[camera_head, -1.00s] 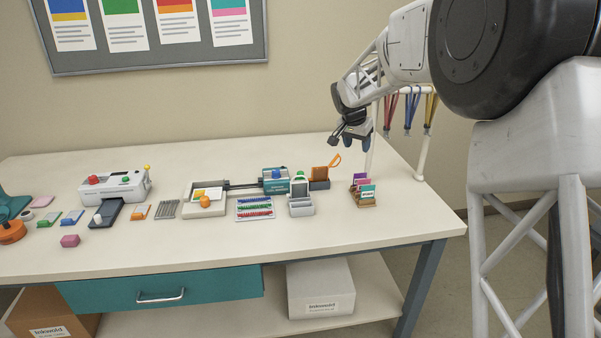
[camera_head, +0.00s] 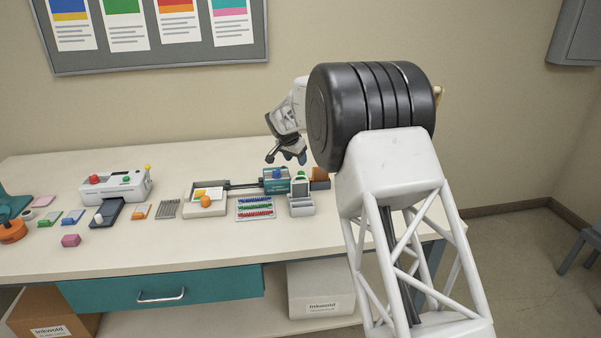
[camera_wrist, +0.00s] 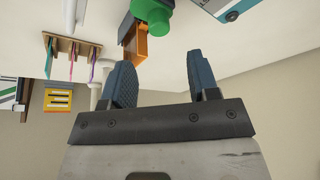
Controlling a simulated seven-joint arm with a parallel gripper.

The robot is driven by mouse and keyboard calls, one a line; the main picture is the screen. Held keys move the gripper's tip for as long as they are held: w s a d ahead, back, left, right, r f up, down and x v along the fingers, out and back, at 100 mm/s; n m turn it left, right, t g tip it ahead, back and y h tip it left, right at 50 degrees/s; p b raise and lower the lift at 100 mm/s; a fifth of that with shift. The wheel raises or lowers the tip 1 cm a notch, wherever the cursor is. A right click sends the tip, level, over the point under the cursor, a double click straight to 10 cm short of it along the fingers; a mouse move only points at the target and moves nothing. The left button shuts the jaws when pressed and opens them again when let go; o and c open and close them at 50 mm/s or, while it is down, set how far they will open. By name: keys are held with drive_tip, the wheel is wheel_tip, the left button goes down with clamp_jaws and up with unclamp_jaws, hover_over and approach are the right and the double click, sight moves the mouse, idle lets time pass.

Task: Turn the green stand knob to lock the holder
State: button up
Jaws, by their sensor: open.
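The green knob (camera_head: 300,174) shows small behind the grey stand (camera_head: 301,204) on the table, just right of the teal block (camera_head: 276,180). In the wrist view a large green cylindrical knob (camera_wrist: 157,15) is at the top edge, partly cut off, next to an orange block (camera_wrist: 137,44). My gripper (camera_head: 286,159) hangs above and behind the teal block. Its two dark blue fingers (camera_wrist: 158,70) are apart with nothing between them, and the knob lies beyond their tips, not touching. The holder cannot be made out clearly.
A card rack (camera_wrist: 72,46) shows in the wrist view. A tray of coloured coils (camera_head: 255,208) and a white machine (camera_head: 114,187) stand to the left.

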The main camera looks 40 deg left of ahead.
sight(301, 172)
idle(0.3)
drive_tip(key=shift+x, duration=3.9)
drive_tip(key=c, duration=0.9)
